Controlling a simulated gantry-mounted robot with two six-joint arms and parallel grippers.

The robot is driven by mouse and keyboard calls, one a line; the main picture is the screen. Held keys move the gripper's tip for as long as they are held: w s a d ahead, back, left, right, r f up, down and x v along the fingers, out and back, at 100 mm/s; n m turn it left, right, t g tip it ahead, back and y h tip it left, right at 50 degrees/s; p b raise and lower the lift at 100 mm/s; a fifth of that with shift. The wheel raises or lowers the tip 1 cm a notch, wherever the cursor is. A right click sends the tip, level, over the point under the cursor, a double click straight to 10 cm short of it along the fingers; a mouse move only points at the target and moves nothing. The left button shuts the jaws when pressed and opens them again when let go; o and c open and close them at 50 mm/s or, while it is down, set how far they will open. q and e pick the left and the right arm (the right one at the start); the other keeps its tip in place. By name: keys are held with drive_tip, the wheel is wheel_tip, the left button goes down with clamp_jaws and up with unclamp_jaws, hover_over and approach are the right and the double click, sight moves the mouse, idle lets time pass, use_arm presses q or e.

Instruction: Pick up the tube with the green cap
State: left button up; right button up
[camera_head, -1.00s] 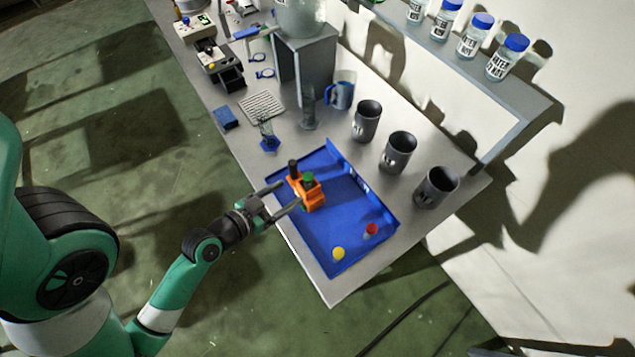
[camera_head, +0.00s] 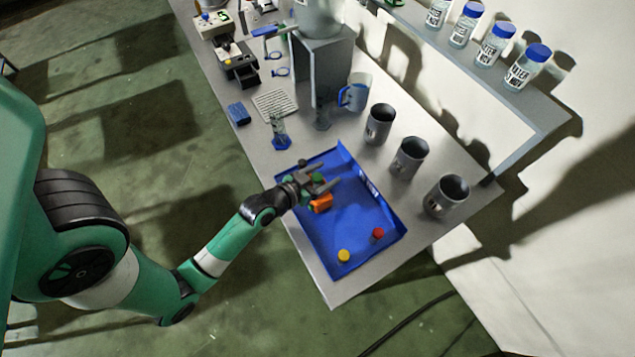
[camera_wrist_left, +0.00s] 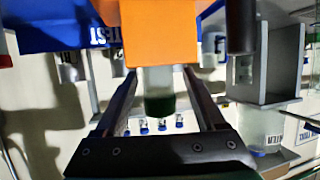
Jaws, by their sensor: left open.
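The tube with the green cap (camera_head: 317,177) stands in the orange rack (camera_head: 321,203) in the blue tray. My left gripper (camera_head: 323,180) is open at the rack, with its fingers on either side of the green cap. In the left wrist view the tube (camera_wrist_left: 159,82) sticks out of the orange rack (camera_wrist_left: 158,32), its dark green cap between the two open fingers (camera_wrist_left: 159,78). Gaps show on both sides of the tube there. My right gripper is not in view.
A dark-capped tube (camera_wrist_left: 240,28) stands close beside the fingers. The blue tray (camera_head: 335,262) also holds a yellow cap (camera_head: 344,256) and a red cap (camera_head: 378,233). Several dark cups (camera_head: 409,158) stand right of the tray. A small flask (camera_head: 280,132) stands behind it.

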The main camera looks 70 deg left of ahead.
use_arm(q)
clamp_jaws()
idle(0.4)
wheel_tip(320, 180, up, 10)
drive_tip(key=p, duration=0.3)
